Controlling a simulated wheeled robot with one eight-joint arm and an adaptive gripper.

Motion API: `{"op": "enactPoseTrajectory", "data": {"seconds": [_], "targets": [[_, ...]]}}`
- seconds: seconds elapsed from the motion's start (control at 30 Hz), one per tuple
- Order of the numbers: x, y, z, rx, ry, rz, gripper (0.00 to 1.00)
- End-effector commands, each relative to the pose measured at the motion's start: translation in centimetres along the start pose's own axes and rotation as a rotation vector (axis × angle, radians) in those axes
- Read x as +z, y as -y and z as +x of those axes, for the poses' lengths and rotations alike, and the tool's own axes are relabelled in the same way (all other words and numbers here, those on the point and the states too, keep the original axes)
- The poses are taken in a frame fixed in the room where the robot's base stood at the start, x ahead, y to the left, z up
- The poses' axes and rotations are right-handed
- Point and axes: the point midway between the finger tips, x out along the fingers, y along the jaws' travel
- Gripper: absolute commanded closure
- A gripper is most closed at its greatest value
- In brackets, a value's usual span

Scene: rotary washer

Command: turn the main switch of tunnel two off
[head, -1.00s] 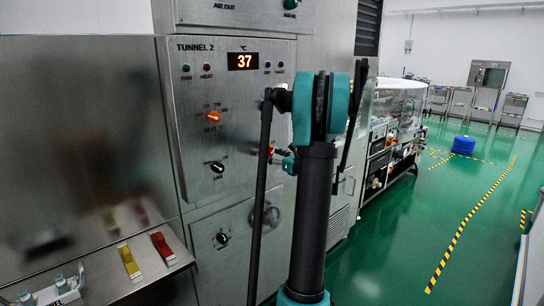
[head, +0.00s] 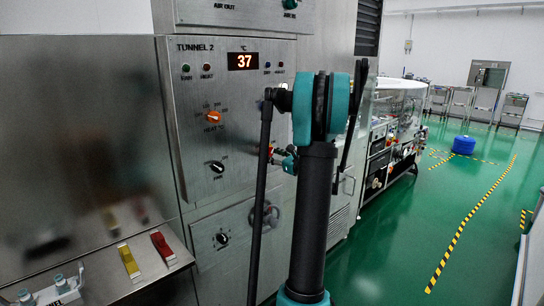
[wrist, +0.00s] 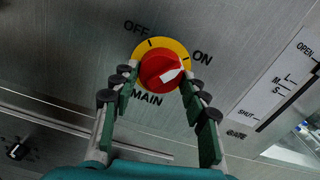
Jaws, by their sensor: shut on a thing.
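The main switch is a red knob (wrist: 165,70) on a yellow disc (wrist: 143,47), marked OFF at upper left, ON at right and MAIN below. Its white pointer mark slants toward the ON side. My gripper (wrist: 160,76) has one finger at each side of the knob and is shut on it. In the head view a small part of the red and yellow switch (head: 270,150) shows beside my gripper (head: 287,160), on the TUNNEL 2 panel (head: 225,130). My arm hides much of that area.
The TUNNEL 2 panel also carries a display (head: 243,61) reading 37, an orange heat knob (head: 213,118) and a black knob (head: 217,167). A slide scale (wrist: 283,85) marked OPEN to SHUT is right of the switch. Green floor (head: 400,250) lies open at right.

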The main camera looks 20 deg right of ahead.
Motion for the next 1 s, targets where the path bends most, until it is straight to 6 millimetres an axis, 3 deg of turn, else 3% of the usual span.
{"op": "enactPoseTrajectory", "data": {"seconds": [1.0], "targets": [[0.11,0.21,-0.01,0.0,0.0,-0.954,0.85]]}}
